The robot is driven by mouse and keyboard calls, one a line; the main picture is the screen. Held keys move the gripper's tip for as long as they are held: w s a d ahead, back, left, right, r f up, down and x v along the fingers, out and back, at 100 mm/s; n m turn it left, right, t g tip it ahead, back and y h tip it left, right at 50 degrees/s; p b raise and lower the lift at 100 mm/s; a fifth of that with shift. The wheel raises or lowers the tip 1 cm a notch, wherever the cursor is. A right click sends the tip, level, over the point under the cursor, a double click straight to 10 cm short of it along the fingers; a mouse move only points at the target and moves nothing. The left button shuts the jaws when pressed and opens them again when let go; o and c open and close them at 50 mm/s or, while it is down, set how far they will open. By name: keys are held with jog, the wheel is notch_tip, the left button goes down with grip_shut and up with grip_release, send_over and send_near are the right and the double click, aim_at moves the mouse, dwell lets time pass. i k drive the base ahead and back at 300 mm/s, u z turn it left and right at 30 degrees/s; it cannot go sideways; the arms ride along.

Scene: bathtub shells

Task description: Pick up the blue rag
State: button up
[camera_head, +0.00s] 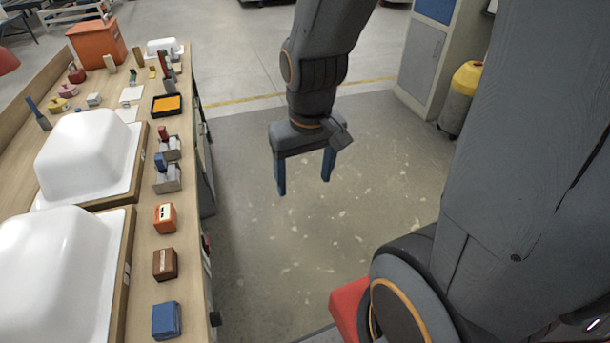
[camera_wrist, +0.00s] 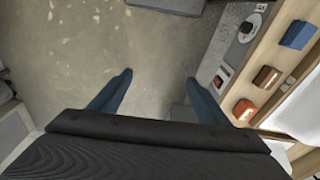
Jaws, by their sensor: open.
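A blue, folded-looking block, the likely blue rag (camera_head: 166,320), lies on the wooden workbench (camera_head: 142,240) near its right edge, at the bottom of the head view. It also shows at the upper right of the wrist view (camera_wrist: 298,35). A smaller blue piece (camera_head: 160,162) sits in a grey holder further back; I cannot tell what it is. My gripper (camera_head: 304,186) hangs over the floor, right of the bench and apart from it. Its two blue fingers point down, spread and empty, and also show in the wrist view (camera_wrist: 159,77).
A brown block (camera_head: 165,264) and an orange block (camera_head: 165,217) lie in line behind the blue one. White tub shells (camera_head: 88,155) stand left of them. A black tray with an orange inside (camera_head: 166,105) is further back. The floor (camera_head: 290,235) under my gripper is clear.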

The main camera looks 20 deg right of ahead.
aim_at(166, 323)
jog(key=k, duration=0.5)
jog(key=u, duration=2.75)
jog(key=k, duration=0.8)
jog(key=z, duration=1)
jog(key=i, duration=1)
jog(key=u, duration=1.2)
